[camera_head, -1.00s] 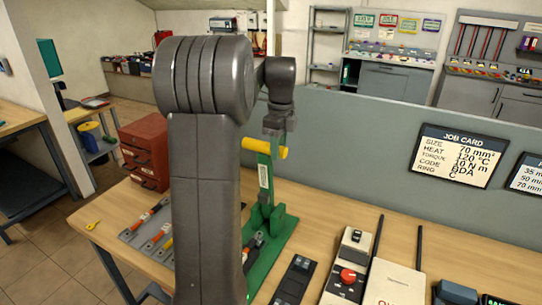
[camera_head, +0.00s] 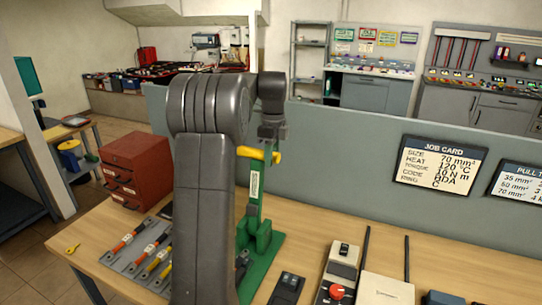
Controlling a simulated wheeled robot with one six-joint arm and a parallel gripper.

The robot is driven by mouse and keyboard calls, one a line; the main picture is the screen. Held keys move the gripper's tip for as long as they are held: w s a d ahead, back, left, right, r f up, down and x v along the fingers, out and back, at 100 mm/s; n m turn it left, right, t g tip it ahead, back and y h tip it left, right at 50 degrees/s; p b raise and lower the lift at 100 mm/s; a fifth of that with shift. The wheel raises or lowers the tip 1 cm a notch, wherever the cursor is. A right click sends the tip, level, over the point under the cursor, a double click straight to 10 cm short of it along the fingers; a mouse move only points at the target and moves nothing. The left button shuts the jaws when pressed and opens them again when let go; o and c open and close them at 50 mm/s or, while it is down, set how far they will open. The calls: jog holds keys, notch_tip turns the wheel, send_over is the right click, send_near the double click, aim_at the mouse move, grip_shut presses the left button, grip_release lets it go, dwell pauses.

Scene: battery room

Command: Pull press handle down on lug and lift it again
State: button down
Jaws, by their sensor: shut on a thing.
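The green press (camera_head: 262,238) stands on the wooden bench, its lower left part hidden behind my arm. Its yellow handle bar (camera_head: 250,153) sticks out sideways at the top of a green lever (camera_head: 254,185). My gripper (camera_head: 271,143) points down from above and is shut on the handle, near its right part. Dark tooling (camera_head: 242,262) shows low at the press beside my arm. I cannot make out the lug there.
A grey board with several orange and yellow handled tools (camera_head: 140,250) lies left of my arm. A red drawer cabinet (camera_head: 137,168) stands at the bench's back left. A black box (camera_head: 287,288) and a device with a red knob (camera_head: 337,291) lie to the right. A grey partition (camera_head: 340,160) with a job card (camera_head: 440,165) runs behind.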

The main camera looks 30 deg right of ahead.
jog(key=c, duration=1.3)
grip_release()
jog(key=shift+f, duration=0.45)
jog(key=shift+o, duration=1.2)
jog(key=shift+w+d, duration=0.15)
jog(key=shift+r, duration=0.25)
notch_tip(320, 180, up, 14)
jog(key=shift+w+d+f, duration=0.2)
jog(key=shift+w+d, duration=0.05)
jog(key=shift+d, duration=0.05)
jog(key=shift+f, duration=0.1)
jog(key=f, duration=1.3)
jog(key=shift+s+a+f, duration=0.2)
jog(key=shift+s+a, duration=0.05)
jog(key=shift+a, duration=0.15)
